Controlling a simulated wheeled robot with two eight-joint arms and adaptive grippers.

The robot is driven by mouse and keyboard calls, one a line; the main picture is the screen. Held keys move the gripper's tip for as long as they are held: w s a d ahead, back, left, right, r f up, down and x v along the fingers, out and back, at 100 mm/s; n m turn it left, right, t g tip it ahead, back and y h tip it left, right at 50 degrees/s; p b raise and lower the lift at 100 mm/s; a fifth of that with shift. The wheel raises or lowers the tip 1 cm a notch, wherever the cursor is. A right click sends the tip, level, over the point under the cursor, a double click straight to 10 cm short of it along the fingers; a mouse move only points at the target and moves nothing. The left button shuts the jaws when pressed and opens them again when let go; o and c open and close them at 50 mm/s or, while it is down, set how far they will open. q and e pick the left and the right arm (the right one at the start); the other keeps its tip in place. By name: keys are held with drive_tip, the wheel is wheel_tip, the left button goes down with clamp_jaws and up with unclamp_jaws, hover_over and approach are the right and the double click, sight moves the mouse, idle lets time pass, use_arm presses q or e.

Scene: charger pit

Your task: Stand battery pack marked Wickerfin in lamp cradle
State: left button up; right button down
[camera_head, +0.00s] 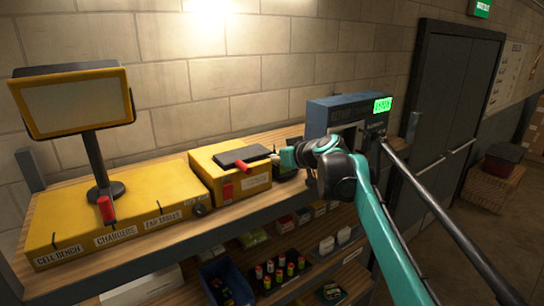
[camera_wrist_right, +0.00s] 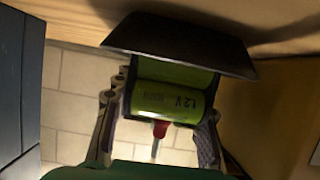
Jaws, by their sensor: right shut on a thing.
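A green battery pack (camera_wrist_right: 168,98) marked "1.2 V" sits between the fingers of my right gripper (camera_wrist_right: 162,104) in the right wrist view. A red connector (camera_wrist_right: 160,129) shows at its lower edge. The name on the pack is too small to read. A dark plate (camera_wrist_right: 180,42) lies right against the pack; I cannot tell whether they are joined. In the head view my right gripper (camera_head: 280,157) is beside a black slab (camera_head: 243,155) over a yellow box (camera_head: 215,168). The pack is hidden there. I cannot tell which part is the lamp cradle. My left gripper is out of view.
A long yellow bench box (camera_head: 125,217) labelled "CELL BENCH" and "CHARGERS" fills the shelf's left, below a framed panel (camera_head: 72,101) on a stand. A grey-blue tester (camera_head: 328,112) with a green display stands right. The lower shelf (camera_head: 330,262) holds several cells and a blue bin (camera_head: 226,283).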

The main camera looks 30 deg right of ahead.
drive_tip(key=c, duration=0.9)
unclamp_jaws()
drive_tip(key=shift+s, duration=0.1)
drive_tip(key=shift+s+r, duration=0.15)
drive_tip(key=b+v, duration=0.2)
drive_tip(key=v, duration=0.9)
drive_tip(key=shift+s+r, duration=0.1)
drive_tip(key=shift+s, duration=0.25)
